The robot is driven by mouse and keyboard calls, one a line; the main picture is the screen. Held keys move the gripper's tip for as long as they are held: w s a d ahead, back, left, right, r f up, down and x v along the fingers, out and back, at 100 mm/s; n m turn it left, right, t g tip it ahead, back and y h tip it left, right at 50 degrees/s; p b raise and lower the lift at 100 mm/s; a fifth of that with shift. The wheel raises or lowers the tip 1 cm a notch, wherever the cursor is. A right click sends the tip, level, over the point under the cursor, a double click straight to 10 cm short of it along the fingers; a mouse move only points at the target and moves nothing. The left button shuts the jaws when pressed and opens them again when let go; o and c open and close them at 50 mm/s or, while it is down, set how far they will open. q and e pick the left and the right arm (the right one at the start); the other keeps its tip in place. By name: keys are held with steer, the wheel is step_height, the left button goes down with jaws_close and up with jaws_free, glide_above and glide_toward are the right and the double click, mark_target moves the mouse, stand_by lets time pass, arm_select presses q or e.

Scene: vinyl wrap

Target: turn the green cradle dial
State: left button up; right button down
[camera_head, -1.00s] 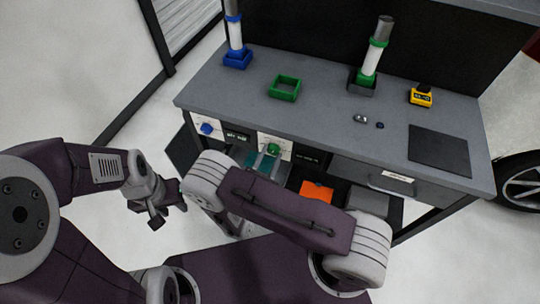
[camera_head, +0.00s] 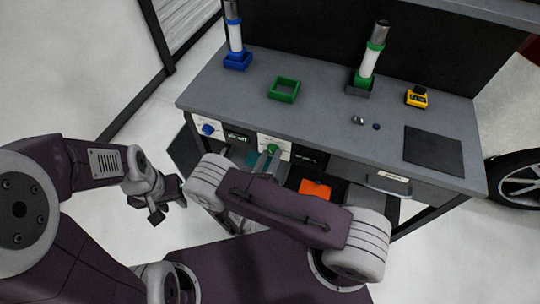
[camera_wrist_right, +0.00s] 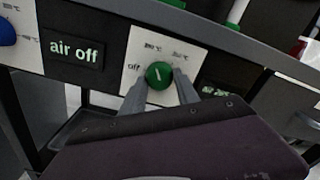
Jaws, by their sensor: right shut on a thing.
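The green dial (camera_wrist_right: 159,75) is a round knob on a white panel (camera_wrist_right: 190,52) at the front of the bench. A light mark on it stands near upright, and "off" is printed to its left. In the head view the dial (camera_head: 273,149) shows just past my right gripper's fingers. My right gripper (camera_wrist_right: 159,82) is shut on the dial, one finger on each side; its fingertips also show in the head view (camera_head: 268,157). My left gripper (camera_head: 168,207) is empty, fingers apart, away from the bench at the left.
A blue dial (camera_head: 208,129) and a display reading "air off" (camera_wrist_right: 77,50) are left of the green dial. On the bench top (camera_head: 320,115) stand a blue cradle (camera_head: 238,62), a green square frame (camera_head: 284,90) and a yellow device (camera_head: 417,97). A drawer (camera_head: 388,180) is at the right.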

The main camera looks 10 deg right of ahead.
steer(key=n+p, duration=0.1)
steer(key=n, duration=0.5)
steer(key=shift+r, duration=0.1)
arm_select(q)
steer(key=shift+r, duration=0.75)
arm_select(e)
steer(key=n, duration=0.5)
steer(key=shift+n, duration=0.4)
steer(key=c, duration=0.9)
jaws_free()
